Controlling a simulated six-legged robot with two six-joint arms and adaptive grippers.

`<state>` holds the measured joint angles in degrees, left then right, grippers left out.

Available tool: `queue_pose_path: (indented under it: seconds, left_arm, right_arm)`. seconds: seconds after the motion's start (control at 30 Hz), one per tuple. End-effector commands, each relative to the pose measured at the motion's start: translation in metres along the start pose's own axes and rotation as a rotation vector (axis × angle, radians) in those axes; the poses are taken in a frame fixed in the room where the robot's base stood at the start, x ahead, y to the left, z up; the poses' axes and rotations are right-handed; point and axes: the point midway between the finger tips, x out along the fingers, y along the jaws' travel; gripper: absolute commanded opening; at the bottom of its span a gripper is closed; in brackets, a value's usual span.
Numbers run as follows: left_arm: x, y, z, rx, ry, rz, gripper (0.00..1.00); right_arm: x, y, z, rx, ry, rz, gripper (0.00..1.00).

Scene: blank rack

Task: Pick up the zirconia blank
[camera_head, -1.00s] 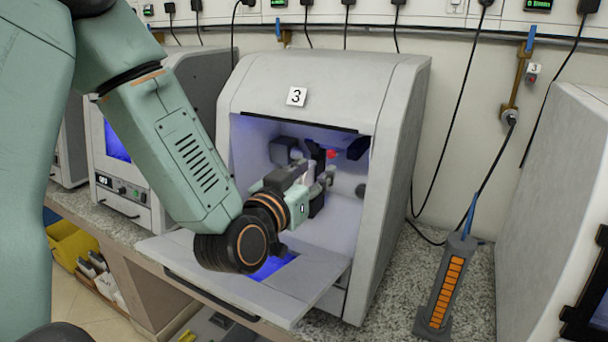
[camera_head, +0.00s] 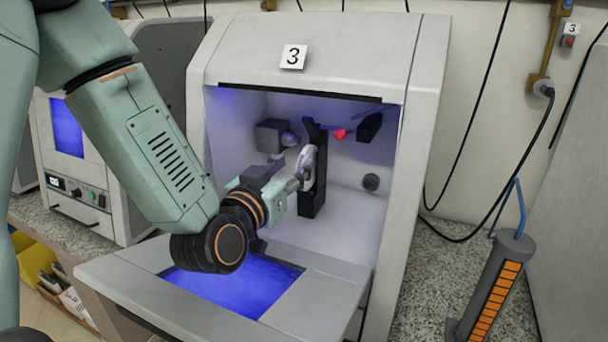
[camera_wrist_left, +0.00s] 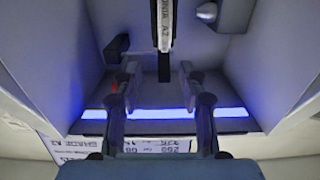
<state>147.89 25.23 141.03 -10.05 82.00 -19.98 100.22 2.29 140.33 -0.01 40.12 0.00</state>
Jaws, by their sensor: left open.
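The zirconia blank (camera_head: 306,163) is a pale disc seen nearly edge-on, upright in a black holder (camera_head: 313,200) inside the machine marked 3. In the left wrist view the blank (camera_wrist_left: 164,24) shows as a thin edge with printed lettering, top centre. My left gripper (camera_head: 297,184) is inside the machine opening, just left of the blank, and partly hides it in the head view. In the left wrist view the open fingers (camera_wrist_left: 159,74) have an empty gap, with the blank beyond and above it. My right gripper is out of view.
The machine's lowered door (camera_head: 330,290) lies below my arm, with a blue-lit window. A red-tipped part (camera_head: 339,134) and dark blocks (camera_head: 272,136) sit at the chamber's back. An orange-barred stand (camera_head: 493,295) is at right on the counter.

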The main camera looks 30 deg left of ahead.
Motion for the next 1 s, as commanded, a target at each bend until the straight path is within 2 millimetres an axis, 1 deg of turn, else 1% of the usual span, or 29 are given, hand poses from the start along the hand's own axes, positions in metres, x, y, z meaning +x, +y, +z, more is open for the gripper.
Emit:
queue_pose_path:
  seconds: [0.13,0.27,0.47,0.6,0.73,0.83,1.0]
  left_arm:
    - [0.001,0.003,0.003,0.003,0.000,0.002,0.41]
    - [0.012,0.005,0.002,0.006,0.001,0.003,0.41]
    - [0.032,0.005,0.003,0.003,0.001,0.002,0.41]
    - [0.053,0.001,0.005,0.003,0.001,0.002,0.41]
    - [0.068,0.000,0.004,0.003,0.001,0.003,0.41]
    - [0.073,-0.001,0.005,0.002,0.000,0.002,0.41]
    - [0.075,-0.002,0.005,0.001,-0.001,0.002,0.41]
  right_arm:
    - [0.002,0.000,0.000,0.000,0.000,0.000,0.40]
    - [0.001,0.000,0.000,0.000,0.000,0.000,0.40]
    - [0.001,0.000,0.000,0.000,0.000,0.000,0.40]
    - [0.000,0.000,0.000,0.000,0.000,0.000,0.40]
    - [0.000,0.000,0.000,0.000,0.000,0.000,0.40]
    - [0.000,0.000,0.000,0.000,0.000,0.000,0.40]
    - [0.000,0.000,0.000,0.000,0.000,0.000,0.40]
